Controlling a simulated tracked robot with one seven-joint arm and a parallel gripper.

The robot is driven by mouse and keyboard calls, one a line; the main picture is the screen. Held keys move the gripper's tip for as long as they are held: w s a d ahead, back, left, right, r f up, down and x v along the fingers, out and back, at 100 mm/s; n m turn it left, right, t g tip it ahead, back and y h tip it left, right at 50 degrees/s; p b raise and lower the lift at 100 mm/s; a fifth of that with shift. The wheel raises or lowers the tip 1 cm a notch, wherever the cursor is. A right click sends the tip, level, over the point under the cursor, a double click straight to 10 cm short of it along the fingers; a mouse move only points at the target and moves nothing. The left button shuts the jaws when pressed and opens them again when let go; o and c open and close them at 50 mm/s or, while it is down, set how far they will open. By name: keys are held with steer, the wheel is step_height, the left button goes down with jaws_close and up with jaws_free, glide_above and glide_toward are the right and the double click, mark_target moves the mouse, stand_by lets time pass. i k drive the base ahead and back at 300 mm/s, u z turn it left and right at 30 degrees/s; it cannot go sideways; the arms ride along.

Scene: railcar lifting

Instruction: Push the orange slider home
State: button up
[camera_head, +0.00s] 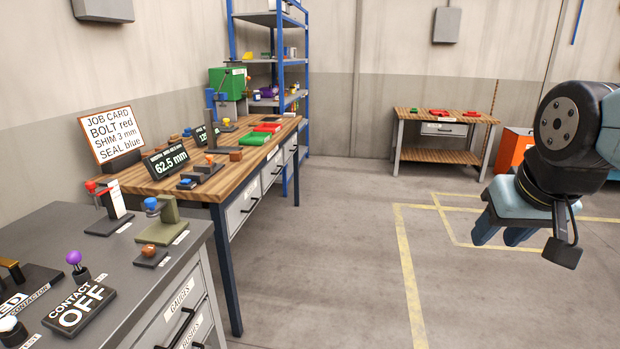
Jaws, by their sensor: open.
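I cannot tell for sure which part is the orange slider. A small orange-brown knob (148,250) sits on a dark base on the grey bench at lower left. My gripper (502,236) hangs at the right over open floor, far from both benches. Its blue fingers point down, open, with nothing seen between them.
The grey bench (60,225) holds a "CONTACT OFF" sign (80,308), a purple-knobbed lever (74,258) and several fixtures. The wooden bench (150,182) carries a "62.5 mm" display (166,158) and a job card (112,136). The floor (340,260) between is clear.

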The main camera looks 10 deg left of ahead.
mark_target(208, 168)
steer(key=u, duration=0.1)
steer(key=i, duration=1.1)
steer(key=u, duration=0.4)
steer(key=i, duration=1.15)
steer(key=u, duration=0.45)
steer(key=i, duration=1.35)
steer(key=u, duration=0.25)
